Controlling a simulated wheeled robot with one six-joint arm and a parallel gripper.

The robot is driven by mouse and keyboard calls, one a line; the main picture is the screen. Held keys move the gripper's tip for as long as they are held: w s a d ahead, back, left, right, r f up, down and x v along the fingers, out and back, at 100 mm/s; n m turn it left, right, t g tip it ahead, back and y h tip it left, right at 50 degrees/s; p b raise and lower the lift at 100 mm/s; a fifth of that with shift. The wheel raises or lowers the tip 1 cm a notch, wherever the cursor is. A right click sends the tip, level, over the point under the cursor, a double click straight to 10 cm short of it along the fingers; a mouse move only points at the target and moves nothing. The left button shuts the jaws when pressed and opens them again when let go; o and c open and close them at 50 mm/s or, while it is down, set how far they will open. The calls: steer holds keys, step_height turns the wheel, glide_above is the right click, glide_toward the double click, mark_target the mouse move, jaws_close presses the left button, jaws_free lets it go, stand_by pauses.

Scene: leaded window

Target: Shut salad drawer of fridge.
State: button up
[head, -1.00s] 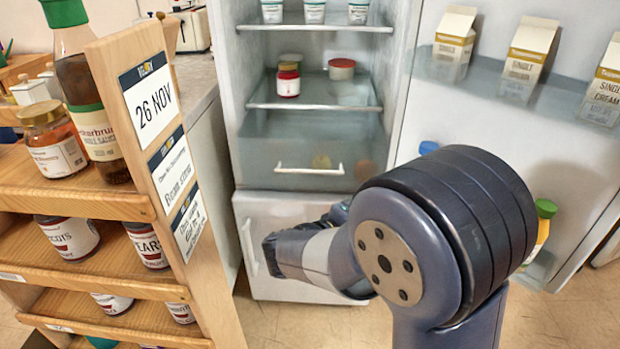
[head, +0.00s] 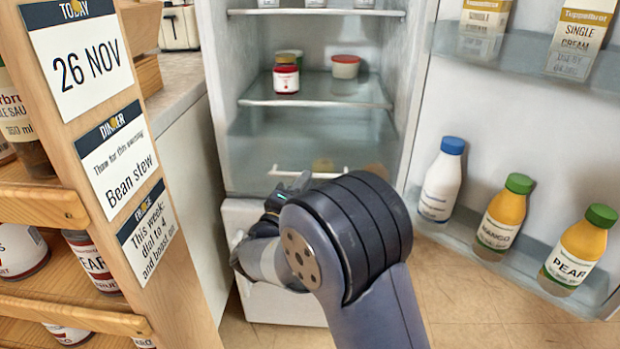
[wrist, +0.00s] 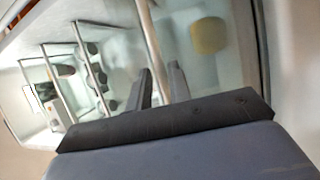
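The salad drawer (head: 250,150) is a see-through bin low in the open fridge, below the glass shelf, with a pale handle bar (head: 335,171) across its front. A yellowish item shows dimly inside. How far it stands out is hard to judge. My gripper (head: 290,182) is in front of the drawer, at the left part of the handle, partly hidden by my arm. In the wrist view, my two dark fingers (wrist: 161,84) stand apart with a gap between them.
The open fridge door (head: 455,110) stands at the right, with several bottles and cartons on its racks. A wooden rack (head: 165,240) with jars and cards stands close at the left. A white lower panel (head: 285,305) is below the drawer. Floor shows at the lower right.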

mark_target(313, 148)
steer(key=shift+x, duration=1.65)
jaws_close()
